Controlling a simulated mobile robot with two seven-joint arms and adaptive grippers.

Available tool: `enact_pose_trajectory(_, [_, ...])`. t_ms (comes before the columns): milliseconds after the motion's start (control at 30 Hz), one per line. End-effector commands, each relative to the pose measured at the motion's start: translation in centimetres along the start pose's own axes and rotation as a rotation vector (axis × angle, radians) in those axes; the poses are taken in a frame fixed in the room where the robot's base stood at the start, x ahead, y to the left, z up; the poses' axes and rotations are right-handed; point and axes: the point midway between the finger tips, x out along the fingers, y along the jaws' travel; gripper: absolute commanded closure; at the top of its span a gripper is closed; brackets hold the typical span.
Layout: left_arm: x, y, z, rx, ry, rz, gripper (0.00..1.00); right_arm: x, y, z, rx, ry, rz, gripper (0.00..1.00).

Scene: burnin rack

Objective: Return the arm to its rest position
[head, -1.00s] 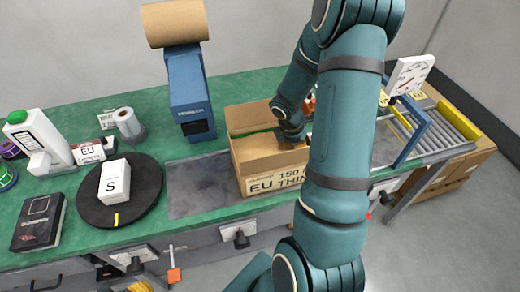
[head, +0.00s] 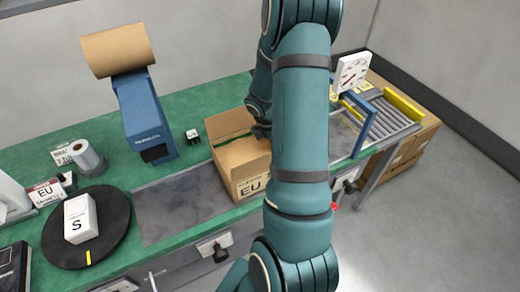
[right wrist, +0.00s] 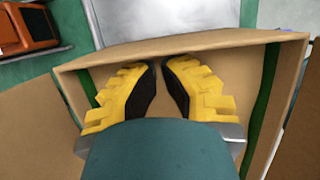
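My right arm crosses the head view from the bottom to the top. Its gripper is mostly hidden behind the arm, by the open cardboard box (head: 228,166). In the right wrist view, the right gripper's yellow fingers with black pads (right wrist: 160,72) point over the box (right wrist: 190,48). They are a narrow gap apart, with bare cardboard between them and nothing held. My left gripper is in neither view.
A white box marked S (head: 80,219) stands on a black turntable (head: 112,237). A blue dispenser (head: 141,115) carries a brown roll (head: 117,50). A roller conveyor (head: 390,114) with a blue arch is at the right. A grey mat (head: 165,208) lies bare left of the box.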

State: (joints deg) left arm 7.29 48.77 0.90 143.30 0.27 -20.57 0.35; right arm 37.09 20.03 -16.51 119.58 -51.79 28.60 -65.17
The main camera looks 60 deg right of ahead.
Motion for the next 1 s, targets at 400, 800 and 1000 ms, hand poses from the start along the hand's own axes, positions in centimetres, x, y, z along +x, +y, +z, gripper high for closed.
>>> enact_pose_trajectory(400, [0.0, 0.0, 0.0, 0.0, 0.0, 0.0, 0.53, -7.9, 0.1, 0.0, 0.001, 0.0, 0.004, 1.0])
enact_pose_trajectory(800, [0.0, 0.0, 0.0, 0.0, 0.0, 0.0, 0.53, -9.3, 0.0, 0.1, 0.0, 0.0, -0.001, 1.0])
enact_pose_trajectory(1000, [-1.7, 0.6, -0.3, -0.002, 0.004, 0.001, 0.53, -11.0, 0.0, 0.6, 0.0, 0.0, 0.0, 1.0])
